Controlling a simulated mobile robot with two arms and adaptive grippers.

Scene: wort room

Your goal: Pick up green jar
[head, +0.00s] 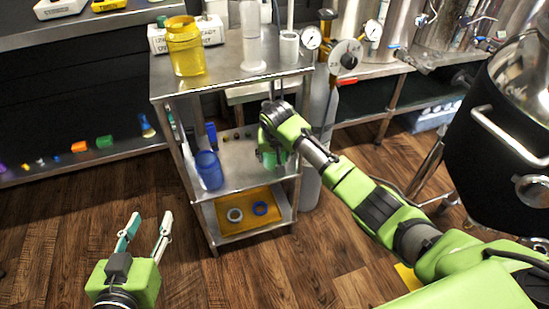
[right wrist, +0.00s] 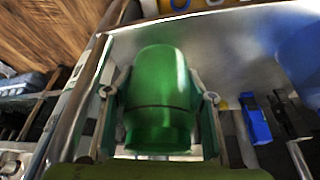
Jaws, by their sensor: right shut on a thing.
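The green jar (right wrist: 160,95) fills the middle of the right wrist view, between the two fingers of my right gripper (right wrist: 159,94). The fingers press on its sides, and the gripper is shut on it. In the head view my right gripper (head: 271,157) reaches into the middle level of the metal shelf cart (head: 243,178); its wrist hides most of the jar there. I cannot tell whether the jar touches the shelf. My left gripper (head: 150,218) is open and empty above the wooden floor at the lower left.
A blue jar (head: 209,170) stands left of my right gripper on the same shelf. A yellow jar (head: 185,46) is on the cart's top. The bottom shelf has a yellow mat with white (head: 235,214) and blue (head: 260,208) rings. A black kettle (head: 490,150) stands right.

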